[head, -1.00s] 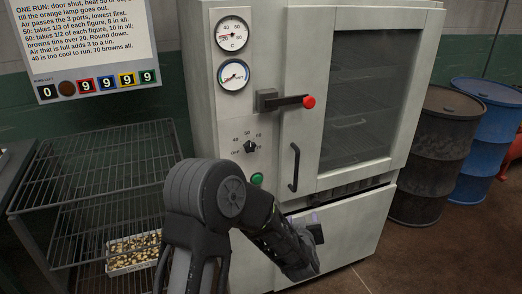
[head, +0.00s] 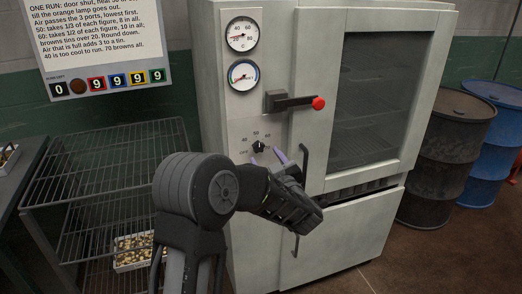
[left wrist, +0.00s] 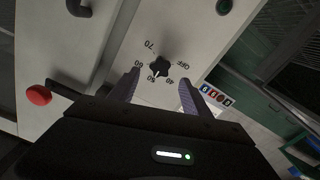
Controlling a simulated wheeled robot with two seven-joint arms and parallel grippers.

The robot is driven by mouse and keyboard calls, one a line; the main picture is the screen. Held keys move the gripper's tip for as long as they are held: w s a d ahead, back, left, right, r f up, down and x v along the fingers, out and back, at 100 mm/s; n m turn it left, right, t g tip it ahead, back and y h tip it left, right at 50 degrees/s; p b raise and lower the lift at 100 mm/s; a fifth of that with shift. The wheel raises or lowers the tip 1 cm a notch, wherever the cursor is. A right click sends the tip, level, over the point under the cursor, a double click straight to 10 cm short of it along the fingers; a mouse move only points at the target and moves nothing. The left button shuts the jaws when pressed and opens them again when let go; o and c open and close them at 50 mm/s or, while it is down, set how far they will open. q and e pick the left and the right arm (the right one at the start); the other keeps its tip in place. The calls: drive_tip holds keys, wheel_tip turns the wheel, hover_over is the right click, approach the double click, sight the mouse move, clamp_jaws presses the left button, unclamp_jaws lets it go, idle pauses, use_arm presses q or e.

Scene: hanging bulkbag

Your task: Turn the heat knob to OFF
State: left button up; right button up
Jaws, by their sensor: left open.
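The heat knob (head: 258,147) is a small black dial on the pale oven's front panel, with OFF, 40, 50, 60 and 70 marked around it. In the left wrist view the knob (left wrist: 160,66) has a white pointer mark towards 50. My left gripper (head: 267,157) is open, its two purple fingers pointing at the panel just below and right of the knob in the head view. In the left wrist view the gripper (left wrist: 158,80) has its fingers on either side of the knob, with nothing between the pads. Contact cannot be told. My right gripper is not in view.
A red-tipped latch lever (head: 318,103) and black door handle (head: 303,162) are close right of the knob. Two gauges (head: 243,75) sit above. A wire rack (head: 105,150) stands left; drums (head: 455,140) stand right.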

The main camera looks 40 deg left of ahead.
sight(259, 148)
use_arm(q)
drive_tip(key=x, duration=0.5)
drive_tip(key=shift+p, duration=0.35)
clamp_jaws()
